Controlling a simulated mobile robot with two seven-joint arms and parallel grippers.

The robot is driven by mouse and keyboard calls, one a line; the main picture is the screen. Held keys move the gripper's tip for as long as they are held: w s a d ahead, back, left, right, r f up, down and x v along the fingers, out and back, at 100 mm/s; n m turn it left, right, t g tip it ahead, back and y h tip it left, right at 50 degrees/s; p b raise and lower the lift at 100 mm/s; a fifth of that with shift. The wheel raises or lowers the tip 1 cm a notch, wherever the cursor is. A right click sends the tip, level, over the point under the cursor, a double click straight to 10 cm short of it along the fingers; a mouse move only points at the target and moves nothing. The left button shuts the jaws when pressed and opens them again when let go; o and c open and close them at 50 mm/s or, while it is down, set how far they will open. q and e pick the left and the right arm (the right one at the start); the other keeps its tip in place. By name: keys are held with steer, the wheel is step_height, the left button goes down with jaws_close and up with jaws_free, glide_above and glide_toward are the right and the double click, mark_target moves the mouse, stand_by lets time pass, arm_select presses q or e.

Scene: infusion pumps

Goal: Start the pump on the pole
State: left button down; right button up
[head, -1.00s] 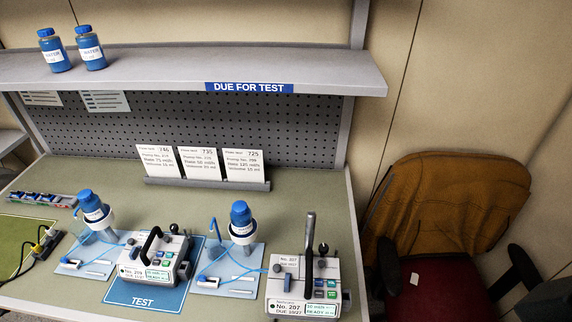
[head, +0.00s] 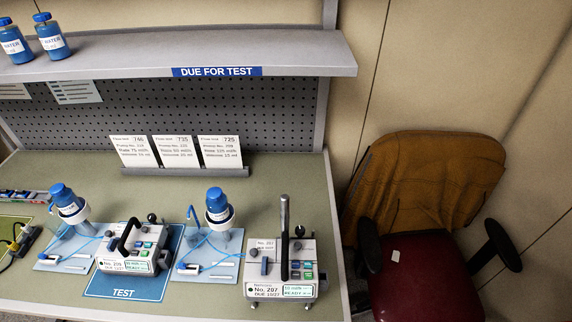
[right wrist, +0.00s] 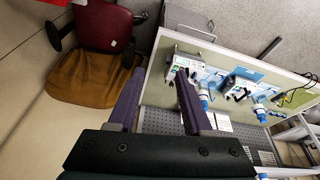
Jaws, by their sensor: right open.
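A white pump labelled No. 207 (head: 262,275) stands at the bench's front right, with a grey upright bar (head: 284,222) rising at it. Its small screen shows a READY line, and coloured buttons sit above the screen. A second pump, No. 209 (head: 112,262), with a black handle, stands on the blue TEST mat (head: 124,290); its screen also shows READY. I see no separate tall pole. My right gripper (right wrist: 157,88) is open and empty in the right wrist view, with the pumps well beyond its fingers. No gripper shows in the head view.
Two blue-capped bottles on stands with tubing (head: 218,205) stand beside the pumps. Cards (head: 176,152) lean at the back under the shelf (head: 200,50). A red chair (head: 420,270) with a brown jacket (head: 425,185) stands right of the bench.

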steer(key=shift+c, duration=0.3)
jaws_close()
stand_by(1.5)
